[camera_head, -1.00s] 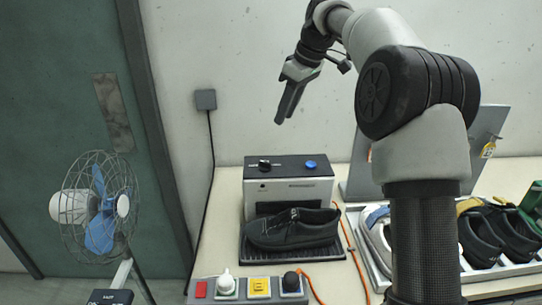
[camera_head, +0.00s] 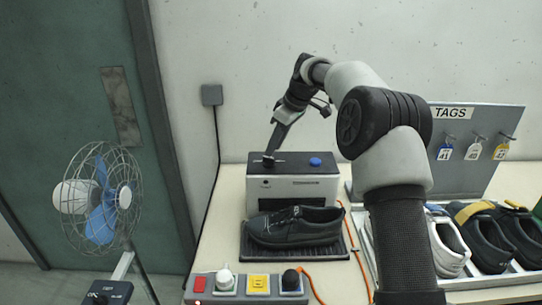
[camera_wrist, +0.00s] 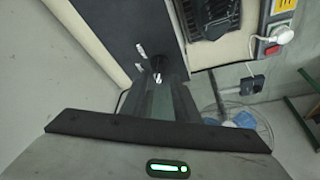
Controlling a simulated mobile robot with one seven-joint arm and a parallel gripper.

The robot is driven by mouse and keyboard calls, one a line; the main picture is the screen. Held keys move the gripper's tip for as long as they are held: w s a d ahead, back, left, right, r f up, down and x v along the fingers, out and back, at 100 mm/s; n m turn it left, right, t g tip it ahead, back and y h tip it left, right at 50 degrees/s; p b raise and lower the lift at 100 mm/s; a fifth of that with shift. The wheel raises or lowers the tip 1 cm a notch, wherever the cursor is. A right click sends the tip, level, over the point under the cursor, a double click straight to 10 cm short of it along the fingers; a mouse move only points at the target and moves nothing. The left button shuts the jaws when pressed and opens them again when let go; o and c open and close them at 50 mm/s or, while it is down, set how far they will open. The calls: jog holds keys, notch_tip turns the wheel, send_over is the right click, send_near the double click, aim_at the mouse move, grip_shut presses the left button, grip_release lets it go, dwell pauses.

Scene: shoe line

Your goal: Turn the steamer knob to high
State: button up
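The steamer (camera_head: 292,188) is a light metal box with a black top, and its top also shows in the wrist view (camera_wrist: 110,25). Its small black knob (camera_wrist: 157,66) with a white mark is at the left of the top. My gripper (camera_head: 268,154) points down with its fingertips at the knob and partly hides it in the head view. In the wrist view the fingers (camera_wrist: 164,84) reach to the knob, close together. I cannot tell whether they grip it or only stand around it. The setting marks are too small to read.
A blue button (camera_head: 315,161) is on the steamer's top right. A black shoe (camera_head: 295,226) sits on the dark plate in front. A control box (camera_head: 250,290) with switches is at the front. A shoe tray and a tag board (camera_head: 465,150) are at right; a fan (camera_head: 98,205) is at left.

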aim_at(271, 158)
jog(key=shift+x, duration=2.15)
jog(key=shift+c, duration=0.4)
grip_shut()
